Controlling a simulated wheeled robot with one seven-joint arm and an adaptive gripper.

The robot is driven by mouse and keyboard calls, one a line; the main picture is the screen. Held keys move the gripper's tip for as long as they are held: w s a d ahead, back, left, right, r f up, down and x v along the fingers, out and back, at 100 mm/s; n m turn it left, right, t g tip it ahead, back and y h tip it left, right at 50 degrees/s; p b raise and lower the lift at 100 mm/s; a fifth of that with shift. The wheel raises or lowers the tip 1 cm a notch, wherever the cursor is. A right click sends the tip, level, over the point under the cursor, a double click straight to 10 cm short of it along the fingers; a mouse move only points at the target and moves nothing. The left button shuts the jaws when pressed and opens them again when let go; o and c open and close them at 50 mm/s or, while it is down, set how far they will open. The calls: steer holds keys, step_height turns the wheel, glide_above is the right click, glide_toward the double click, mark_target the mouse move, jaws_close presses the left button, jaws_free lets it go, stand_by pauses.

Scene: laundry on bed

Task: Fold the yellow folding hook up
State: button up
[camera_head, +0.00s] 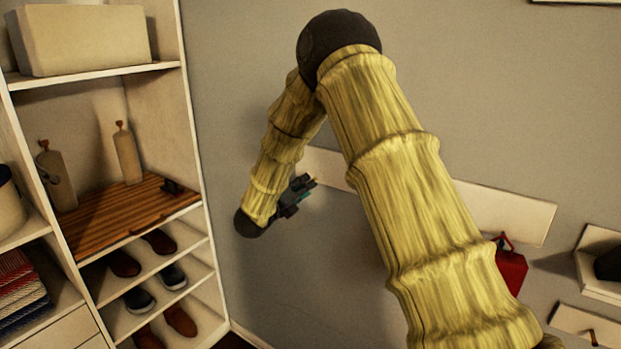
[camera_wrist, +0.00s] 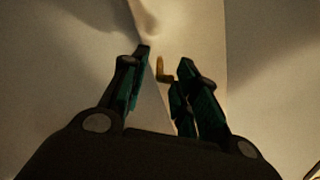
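In the wrist view a small yellow-orange folding hook (camera_wrist: 161,70), shaped like an L, shows on a pale board (camera_wrist: 190,30). It lies in the picture between the tips of my gripper (camera_wrist: 164,60), nearer the left finger. The fingers are apart with a gap around the hook, and I cannot tell if either touches it. In the head view my gripper (camera_head: 301,193) is at the left end of the white wall board (camera_head: 515,214). The hook is too small to make out clearly there.
A red bag (camera_head: 511,268) hangs from the board's right part. A shelf unit (camera_head: 198,150) with boxes, bottles and shoes stands on the left. A small white wall shelf (camera_head: 597,275) is at the right edge. My arm hides the middle of the board.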

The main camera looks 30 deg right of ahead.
steer(key=shift+p+x, duration=0.7)
steer(key=shift+x, duration=1.35)
steer(key=shift+s, duration=0.1)
jaws_close()
